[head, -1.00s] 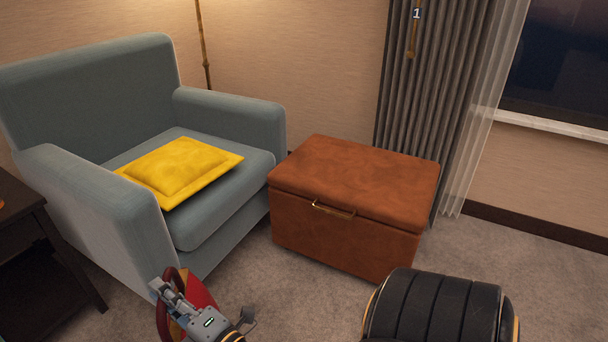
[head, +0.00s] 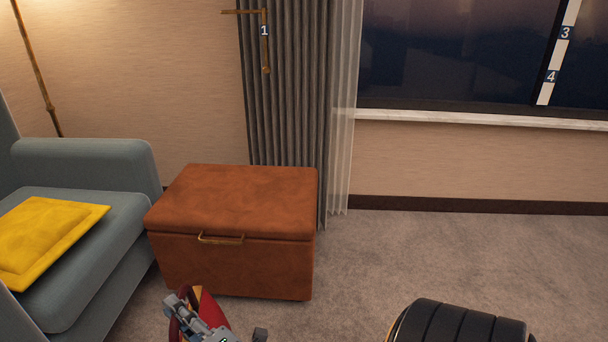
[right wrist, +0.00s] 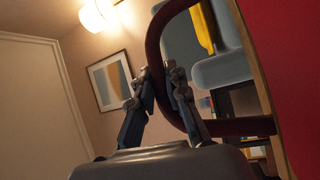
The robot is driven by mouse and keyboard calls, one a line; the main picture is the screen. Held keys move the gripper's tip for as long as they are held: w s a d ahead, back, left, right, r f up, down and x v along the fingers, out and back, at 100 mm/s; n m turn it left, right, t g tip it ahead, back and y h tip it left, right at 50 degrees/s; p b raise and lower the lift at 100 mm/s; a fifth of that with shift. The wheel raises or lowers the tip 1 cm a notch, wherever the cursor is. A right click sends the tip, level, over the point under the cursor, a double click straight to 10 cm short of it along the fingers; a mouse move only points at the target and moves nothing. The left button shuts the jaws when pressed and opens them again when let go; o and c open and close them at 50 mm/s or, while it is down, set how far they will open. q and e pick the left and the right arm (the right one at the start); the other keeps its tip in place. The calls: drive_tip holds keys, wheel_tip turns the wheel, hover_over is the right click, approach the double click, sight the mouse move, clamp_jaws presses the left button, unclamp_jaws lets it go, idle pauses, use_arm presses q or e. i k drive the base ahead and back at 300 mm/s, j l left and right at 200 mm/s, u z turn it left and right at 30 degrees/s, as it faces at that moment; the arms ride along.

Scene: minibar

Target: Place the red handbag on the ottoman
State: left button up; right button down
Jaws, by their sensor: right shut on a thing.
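The red handbag (head: 214,310) shows at the bottom of the head view, partly cut off and partly behind my right gripper (head: 178,304). In the right wrist view, my right gripper (right wrist: 158,82) is shut on the bag's dark red handle (right wrist: 153,45), with the red bag body (right wrist: 295,70) at the right. The brown leather ottoman (head: 240,200) has a closed, bare top and a brass handle on its front. The bag is in front of the ottoman in the picture, not on it. My left gripper is not in view.
A grey-blue armchair (head: 90,165) with a yellow cushion (head: 45,235) stands left of the ottoman. Grey curtains (head: 285,110) hang behind it. Open carpet (head: 430,255) lies to the right, below the window.

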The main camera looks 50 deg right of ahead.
sight(238, 189)
drive_tip(key=i+z, duration=0.1)
drive_tip(key=z, duration=0.8)
drive_tip(key=i+j+z, duration=0.1)
drive_tip(key=z, duration=0.35)
drive_tip(key=i+j, duration=0.2)
drive_tip(key=j, duration=0.2)
drive_tip(key=i+j, duration=0.45)
drive_tip(key=j, duration=0.3)
